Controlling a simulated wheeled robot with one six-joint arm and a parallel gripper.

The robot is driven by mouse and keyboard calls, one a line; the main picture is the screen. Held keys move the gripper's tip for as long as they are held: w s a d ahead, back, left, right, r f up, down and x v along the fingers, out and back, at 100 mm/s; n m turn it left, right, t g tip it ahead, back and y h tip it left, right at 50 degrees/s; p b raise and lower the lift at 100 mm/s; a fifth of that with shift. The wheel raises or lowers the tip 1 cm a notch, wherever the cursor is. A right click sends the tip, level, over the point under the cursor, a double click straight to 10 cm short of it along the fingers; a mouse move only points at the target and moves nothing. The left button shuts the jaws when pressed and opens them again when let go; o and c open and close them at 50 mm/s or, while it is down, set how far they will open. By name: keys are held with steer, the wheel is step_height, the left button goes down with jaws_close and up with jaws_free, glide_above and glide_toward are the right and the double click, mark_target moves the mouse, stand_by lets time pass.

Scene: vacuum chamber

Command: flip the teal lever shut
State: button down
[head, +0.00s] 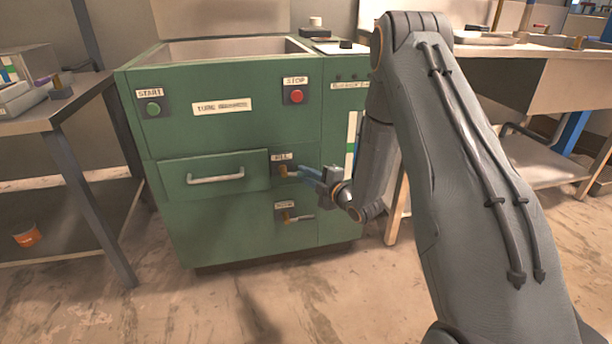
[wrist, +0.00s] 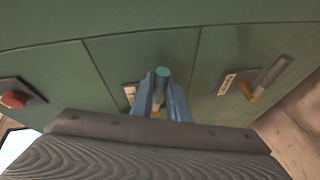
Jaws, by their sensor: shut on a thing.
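The teal lever (wrist: 162,73) shows its round teal end between my blue fingers in the wrist view. In the head view its brass pivot (head: 284,171) sits on a dark labelled plate on the front of the green cabinet (head: 225,134), right of the drawer. My gripper (head: 298,173) reaches it from the right and is shut on it. In the wrist view the gripper (wrist: 163,93) has one finger on each side of the lever. The fingers hide most of the handle, so its angle is hard to tell.
A second lever with a grey handle (head: 299,218) is below, and it also shows in the wrist view (wrist: 273,74). A drawer handle (head: 215,177) juts out at left. The red stop button (head: 297,97) is above. Tables stand on both sides.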

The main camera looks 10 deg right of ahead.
steer(key=shift+r+n+p, duration=0.4)
steer(key=shift+r+p, duration=0.1)
steer(key=shift+p, duration=0.35)
steer(key=shift+r+n+g+h+p, duration=0.2)
steer(key=shift+n+g+h+p, duration=0.15)
steer(key=shift+p, duration=0.2)
steer(key=c, duration=1.7)
jaws_free()
steer(key=shift+p+v, duration=0.85)
steer(key=shift+v, duration=3.1)
